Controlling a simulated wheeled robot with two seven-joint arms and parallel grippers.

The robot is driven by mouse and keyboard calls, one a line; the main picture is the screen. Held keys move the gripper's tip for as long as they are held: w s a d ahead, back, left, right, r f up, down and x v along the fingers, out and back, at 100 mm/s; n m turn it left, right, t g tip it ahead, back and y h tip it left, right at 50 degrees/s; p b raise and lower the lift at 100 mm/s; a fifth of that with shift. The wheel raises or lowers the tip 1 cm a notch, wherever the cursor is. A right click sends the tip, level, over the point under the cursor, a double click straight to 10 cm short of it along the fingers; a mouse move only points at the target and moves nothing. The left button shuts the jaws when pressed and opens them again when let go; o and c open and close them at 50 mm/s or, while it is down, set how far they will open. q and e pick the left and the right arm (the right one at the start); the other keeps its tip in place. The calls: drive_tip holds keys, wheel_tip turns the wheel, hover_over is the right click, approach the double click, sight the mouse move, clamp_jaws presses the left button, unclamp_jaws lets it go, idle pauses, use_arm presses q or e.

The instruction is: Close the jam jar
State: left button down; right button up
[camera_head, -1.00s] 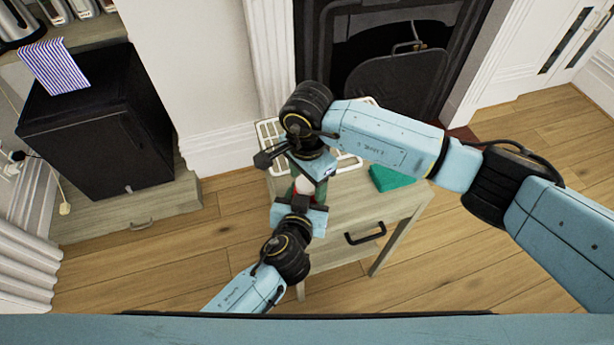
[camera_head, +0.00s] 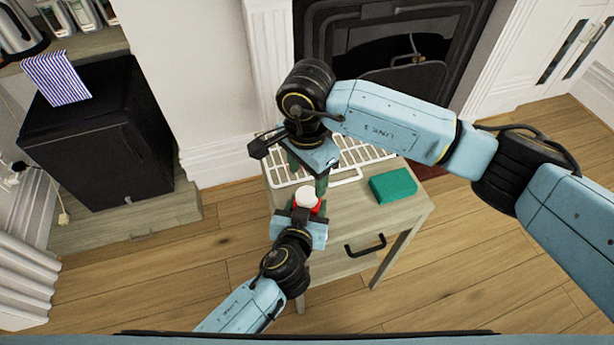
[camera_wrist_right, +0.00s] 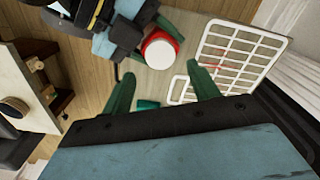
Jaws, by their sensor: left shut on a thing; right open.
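The jam jar (camera_head: 316,208) is red and stands upright at the near edge of the small wooden table, between the fingers of my left gripper (camera_head: 301,211), which is shut on it. A round white lid (camera_head: 306,194) sits on top of the jar. In the right wrist view the lid (camera_wrist_right: 160,52) is a white disc with a red rim around it. I cannot tell how tightly it sits. My right gripper (camera_head: 307,174) is open and empty, with green fingers apart, just beyond the jar. Its fingers also show in the right wrist view (camera_wrist_right: 160,76).
A white wire rack (camera_head: 350,172) lies on the table behind my right gripper. A green block (camera_head: 393,185) lies on the table's right side. The wooden table (camera_head: 405,214) has a drawer with a black handle. A fireplace (camera_head: 385,50) is behind it.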

sight(307, 195)
drive_tip(key=shift+r, duration=0.95)
drive_tip(key=shift+f, duration=0.1)
drive_tip(key=shift+f, duration=3.95)
drive_tip(key=shift+c, duration=0.3)
drive_tip(key=c, duration=1)
drive_tip(key=o, duration=1.1)
drive_tip(key=shift+r, duration=0.1)
